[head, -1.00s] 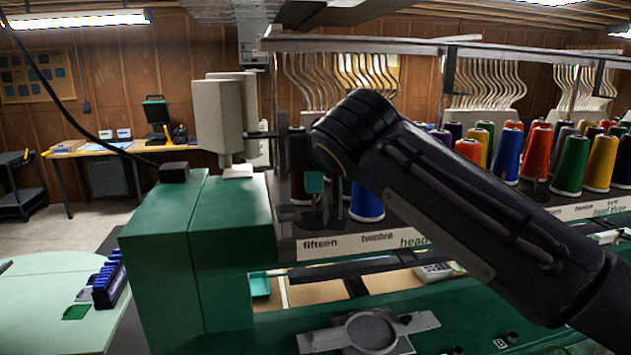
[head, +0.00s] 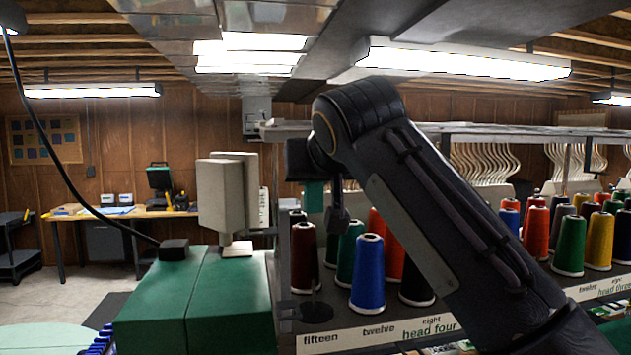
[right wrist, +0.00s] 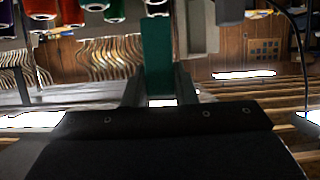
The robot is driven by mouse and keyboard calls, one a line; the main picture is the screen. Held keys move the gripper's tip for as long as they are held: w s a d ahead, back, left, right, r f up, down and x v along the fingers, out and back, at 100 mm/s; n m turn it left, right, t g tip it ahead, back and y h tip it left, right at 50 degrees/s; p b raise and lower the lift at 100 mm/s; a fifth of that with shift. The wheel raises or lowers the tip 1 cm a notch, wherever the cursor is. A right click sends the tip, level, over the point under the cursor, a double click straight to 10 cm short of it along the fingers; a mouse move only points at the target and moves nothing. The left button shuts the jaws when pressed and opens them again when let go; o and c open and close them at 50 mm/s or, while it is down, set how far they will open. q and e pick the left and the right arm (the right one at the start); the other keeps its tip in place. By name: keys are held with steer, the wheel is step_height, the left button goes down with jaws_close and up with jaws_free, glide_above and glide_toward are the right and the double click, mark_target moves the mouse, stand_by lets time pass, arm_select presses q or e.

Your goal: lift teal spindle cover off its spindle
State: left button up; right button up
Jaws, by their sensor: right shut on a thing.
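The teal spindle cover (head: 314,197) is held up by my right gripper, in front of the cone rack and above the level of the nearest cone tops. In the right wrist view the teal cover (right wrist: 157,58) stands between the two fingers of my right gripper (right wrist: 160,92), which is shut on it. In the head view my black right arm hides part of the gripper. A dark round base (head: 316,312) lies below the cover on the rack, behind the "fifteen" label; open space shows between them. My left gripper is not in view.
Maroon (head: 304,258), green (head: 350,252) and blue (head: 367,272) thread cones stand close below the cover. A metal rail (head: 530,139) runs above the rack. A beige unit (head: 220,195) stands on the green cabinet (head: 195,300) to the left.

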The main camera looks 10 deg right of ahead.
step_height(320, 180, up, 4)
steer(key=shift+f, duration=0.1)
stand_by(0.5)
steer(key=shift+s, duration=0.1)
